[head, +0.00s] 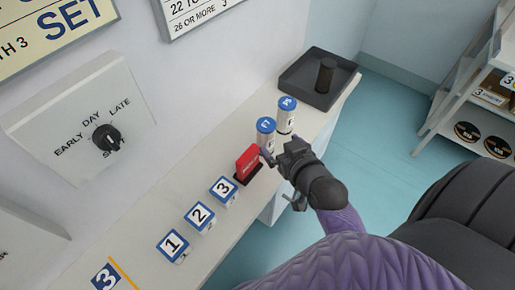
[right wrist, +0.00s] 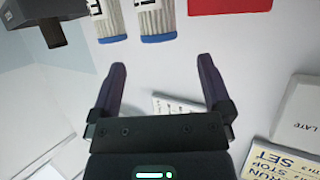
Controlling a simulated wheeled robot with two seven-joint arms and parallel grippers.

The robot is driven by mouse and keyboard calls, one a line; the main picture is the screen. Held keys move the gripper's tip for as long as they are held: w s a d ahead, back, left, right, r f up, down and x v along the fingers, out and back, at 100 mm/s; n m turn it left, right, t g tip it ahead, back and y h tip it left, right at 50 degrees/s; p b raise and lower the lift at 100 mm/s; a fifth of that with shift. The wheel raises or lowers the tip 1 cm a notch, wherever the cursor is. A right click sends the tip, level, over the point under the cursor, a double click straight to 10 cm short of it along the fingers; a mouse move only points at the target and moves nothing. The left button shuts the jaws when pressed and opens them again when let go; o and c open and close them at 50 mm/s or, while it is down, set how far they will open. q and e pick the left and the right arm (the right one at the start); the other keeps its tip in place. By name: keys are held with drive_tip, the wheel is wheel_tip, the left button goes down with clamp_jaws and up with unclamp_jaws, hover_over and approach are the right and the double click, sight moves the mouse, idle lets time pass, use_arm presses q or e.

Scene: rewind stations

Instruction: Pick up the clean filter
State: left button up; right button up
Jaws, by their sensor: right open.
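Two white pleated filters with blue bands, a front one (head: 266,138) and a back one (head: 286,116), stand upright side by side on the white counter (head: 150,215). Both also show at the top of the right wrist view (right wrist: 105,20) (right wrist: 157,20). A dark cylinder (head: 325,76) stands in a black tray (head: 308,93) at the counter's far end. My right gripper (head: 281,178) is open and empty beside the front filter, near the counter's edge. In the right wrist view its spread fingers point toward the filters, with nothing between them. My left gripper is not in view.
A red block (head: 247,163) on a dark base stands just left of the front filter. Number blocks 1 (head: 173,246), 2 (head: 200,217) and 3 (head: 224,190) line the counter. A dial panel (head: 82,118) is on the wall. A shelf rack (head: 480,105) stands at right.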

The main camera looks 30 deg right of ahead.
sight(271, 132)
drive_tip(key=b+x, duration=0.3)
drive_tip(key=x, duration=0.6)
drive_tip(key=shift+w+d+f, duration=0.1)
drive_tip(key=shift+w+d, duration=0.05)
drive_tip(key=shift+d, duration=0.05)
